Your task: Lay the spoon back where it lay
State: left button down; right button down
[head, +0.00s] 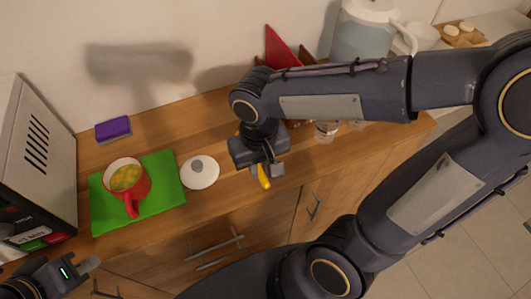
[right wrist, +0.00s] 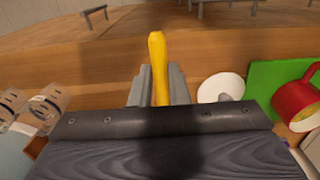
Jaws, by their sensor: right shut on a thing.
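My right gripper (head: 264,172) is shut on the yellow spoon (head: 264,183), above the front part of the wooden counter. In the right wrist view the spoon's yellow shaft (right wrist: 157,50) stands between the two grey fingers and sticks out past them; its other end is hidden by the gripper. A round white dish (head: 200,172) with a grey spot lies just left of the right gripper, apart from it. A red mug (head: 131,199) with yellowish contents stands on a green mat (head: 165,172). My left gripper (head: 80,268) is low at the left; its jaw opening is unclear.
A purple and dark sponge-like block (head: 113,128) lies behind the mat. A microwave-like box (head: 36,150) stands at the left. Small glass jars (head: 326,131) stand right of my right gripper, partly hidden by my arm. A kettle-like jug (head: 362,30) is at the back right.

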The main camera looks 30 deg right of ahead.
jog(key=w+d+f, duration=0.1)
jog(key=w+f, duration=0.1)
jog(key=w+d+f, duration=0.2)
jog(key=w, duration=0.1)
jog(key=w+d+f, duration=0.1)
jog(key=w+f, duration=0.1)
jog(key=f, duration=0.1)
jog(key=shift+w+d, duration=0.15)
jog(key=shift+w, duration=0.25)
jog(key=shift+w+d+f, duration=0.1)
jog(key=shift+w+f, duration=0.05)
jog(key=shift+f, duration=0.1)
jog(key=shift+w+d+f, duration=0.1)
jog(key=shift+w+f, duration=0.05)
jog(key=shift+f, duration=1.65)
jog(key=shift+f, duration=0.2)
jog(key=c, duration=1.4)
grip_release()
jog(key=shift+r, duration=0.1)
jog(key=shift+r, duration=0.1)
